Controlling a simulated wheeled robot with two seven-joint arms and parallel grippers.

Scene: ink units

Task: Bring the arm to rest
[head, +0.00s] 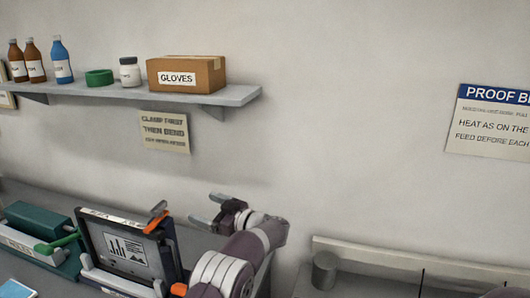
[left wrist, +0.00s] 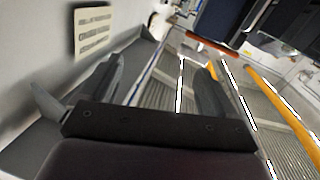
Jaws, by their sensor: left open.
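My left gripper (head: 206,210) is in the lower middle of the head view, above the grey bench, to the right of the framed screen device. Its two fingers are apart, with nothing seen between them. The left wrist view shows the same open fingers (left wrist: 158,72) and bare space between them. My left arm (head: 235,262) reaches up from the bottom of the head view, bent at the wrist. My right gripper is in neither view.
A framed device (head: 126,250) with an orange-handled clamp (head: 157,220) stands just left of the gripper. A green machine (head: 40,232) is farther left. A wall shelf (head: 215,98) holds bottles and a GLOVES box (head: 188,74). A grey cylinder (head: 324,271) stands at the right.

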